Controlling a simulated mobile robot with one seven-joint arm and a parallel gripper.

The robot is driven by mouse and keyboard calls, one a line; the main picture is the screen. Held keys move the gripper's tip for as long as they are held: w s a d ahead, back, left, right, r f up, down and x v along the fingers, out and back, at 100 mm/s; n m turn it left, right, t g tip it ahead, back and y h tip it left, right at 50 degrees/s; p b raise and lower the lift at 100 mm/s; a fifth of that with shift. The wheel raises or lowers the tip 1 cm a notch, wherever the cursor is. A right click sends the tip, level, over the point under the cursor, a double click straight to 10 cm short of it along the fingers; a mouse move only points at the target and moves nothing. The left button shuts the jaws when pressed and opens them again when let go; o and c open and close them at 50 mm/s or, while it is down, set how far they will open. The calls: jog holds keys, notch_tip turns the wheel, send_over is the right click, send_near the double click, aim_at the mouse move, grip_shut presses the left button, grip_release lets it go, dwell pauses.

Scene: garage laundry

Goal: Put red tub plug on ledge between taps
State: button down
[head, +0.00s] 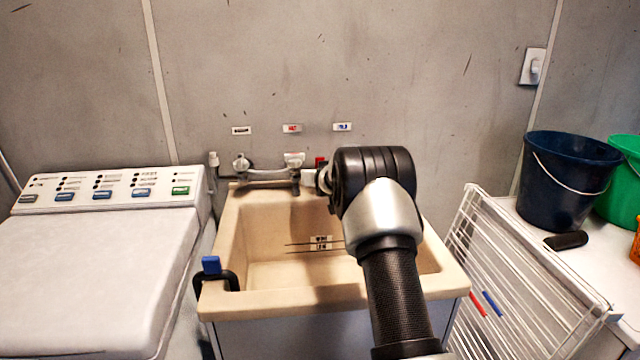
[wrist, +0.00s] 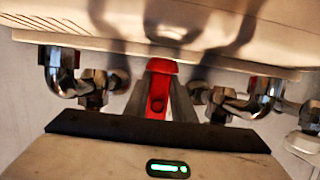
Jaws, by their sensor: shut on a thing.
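The red tub plug (wrist: 160,85) is held between the two fingers of my gripper (wrist: 159,100) in the wrist view. Metal taps or pipe fittings show on both sides of it, at the left (wrist: 62,75) and the right (wrist: 258,98). The pale tub edge (wrist: 220,58) lies beyond the plug; I cannot tell whether they touch. In the head view, my wrist hides most of the gripper and part of the tub's back ledge. A small red patch (head: 320,162), probably the plug, shows just left of my wrist, right of the white-topped tap (head: 294,160).
The beige tub (head: 232,245) is open below my arm, with a black clamp with a blue top (head: 211,265) on its front left. A washing machine (head: 90,260) stands left. A white wire rack (head: 530,290) and a dark blue bucket (head: 555,190) are at right.

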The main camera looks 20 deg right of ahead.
jog(key=shift+f, duration=1.35)
jog(key=shift+f+b, duration=0.2)
jog(key=shift+b, duration=0.15)
jog(key=c, duration=1.5)
grip_release()
jog(key=shift+r, duration=0.1)
